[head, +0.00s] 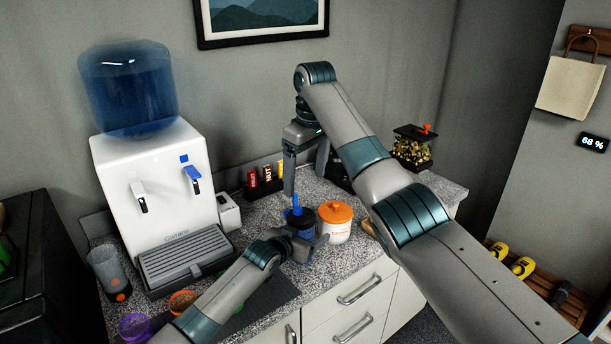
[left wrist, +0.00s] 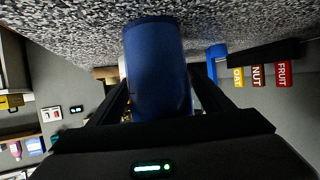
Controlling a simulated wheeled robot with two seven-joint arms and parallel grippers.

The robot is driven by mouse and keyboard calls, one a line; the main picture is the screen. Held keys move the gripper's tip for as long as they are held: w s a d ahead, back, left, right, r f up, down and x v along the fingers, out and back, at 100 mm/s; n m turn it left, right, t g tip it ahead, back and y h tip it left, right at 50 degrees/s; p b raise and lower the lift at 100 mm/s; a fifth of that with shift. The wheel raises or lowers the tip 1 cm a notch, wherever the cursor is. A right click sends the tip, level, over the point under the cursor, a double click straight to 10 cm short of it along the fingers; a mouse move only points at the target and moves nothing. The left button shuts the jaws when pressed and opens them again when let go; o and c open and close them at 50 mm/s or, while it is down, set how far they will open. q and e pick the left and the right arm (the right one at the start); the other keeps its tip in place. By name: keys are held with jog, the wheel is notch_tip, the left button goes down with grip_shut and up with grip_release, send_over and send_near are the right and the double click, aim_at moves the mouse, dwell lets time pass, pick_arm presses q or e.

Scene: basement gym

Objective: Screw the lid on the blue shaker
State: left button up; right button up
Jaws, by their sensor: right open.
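The blue shaker (left wrist: 157,70) stands on the counter, its body between the left gripper's two fingers in the left wrist view, which shows the counter at the top. In the head view the shaker (head: 301,236) is partly covered by my left gripper (head: 300,246), shut around its body. A dark top with an upright blue piece (head: 297,204) shows at the shaker's upper end; I cannot tell whether this lid is seated. My right gripper (head: 306,172) is open and empty, pointing down above the shaker with its fingers apart.
A white jar with an orange lid (head: 335,222) stands close right of the shaker. The water dispenser (head: 155,190) is at the left. Snack boxes (head: 266,174) are behind.

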pick_arm(q)
jog(key=shift+s+a, duration=0.1)
jog(key=shift+s, duration=0.1)
jog(key=b+v, duration=0.3)
jog(key=v, duration=1.4)
jog(key=shift+r, duration=0.1)
dwell(0.3)
